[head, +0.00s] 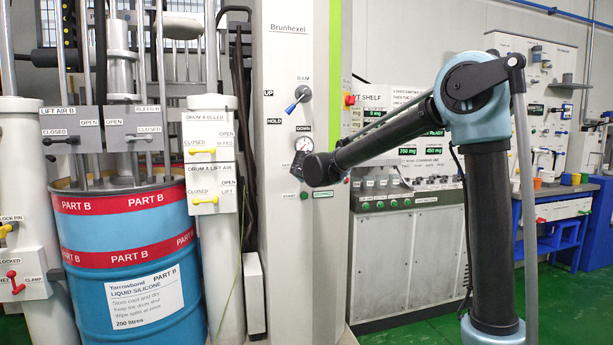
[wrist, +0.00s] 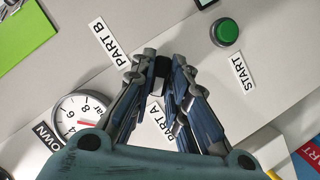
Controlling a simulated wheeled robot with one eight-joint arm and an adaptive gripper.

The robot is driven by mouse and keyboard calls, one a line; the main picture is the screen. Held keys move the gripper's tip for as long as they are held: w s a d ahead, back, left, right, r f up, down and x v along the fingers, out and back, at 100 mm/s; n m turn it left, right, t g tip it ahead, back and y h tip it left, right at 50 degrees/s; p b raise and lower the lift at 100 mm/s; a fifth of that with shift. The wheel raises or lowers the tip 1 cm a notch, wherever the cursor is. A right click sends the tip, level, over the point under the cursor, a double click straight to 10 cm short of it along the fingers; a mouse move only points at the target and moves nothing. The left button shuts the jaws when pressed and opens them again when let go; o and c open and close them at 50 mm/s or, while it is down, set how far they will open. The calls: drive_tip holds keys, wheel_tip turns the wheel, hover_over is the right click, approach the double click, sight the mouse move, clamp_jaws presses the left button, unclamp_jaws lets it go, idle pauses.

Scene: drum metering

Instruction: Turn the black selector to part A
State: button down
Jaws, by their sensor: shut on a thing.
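The black selector (wrist: 157,86) shows only in part between my fingertips on the panel in the wrist view. My gripper (wrist: 160,72) is shut on it, and the fingers hide most of it. Which way the selector points cannot be told. The PART B label (wrist: 110,41) is above and left of the fingertips. The PART A label (wrist: 162,121) is below them, partly covered by the fingers. In the head view, my arm reaches the panel just below the pressure gauge (head: 304,143); the selector is hidden there.
A green START button (wrist: 225,33) with its START label (wrist: 241,73) lies right of my fingers in the wrist view. The gauge also shows close by on the left in the wrist view (wrist: 80,113). In the head view, the RAM lever (head: 297,99) is above, and a blue PART B drum (head: 125,245) stands left.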

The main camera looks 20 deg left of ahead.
drive_tip(key=shift+w+d, duration=0.15)
drive_tip(key=shift+w, duration=0.05)
drive_tip(key=c, duration=1.6)
unclamp_jaws()
drive_tip(key=shift+o, duration=0.2)
drive_tip(key=shift+w+f, duration=0.3)
drive_tip(key=shift+s+r, duration=0.2)
drive_tip(key=shift+s, duration=0.05)
drive_tip(key=v, duration=1.2)
drive_tip(key=shift+w, duration=0.1)
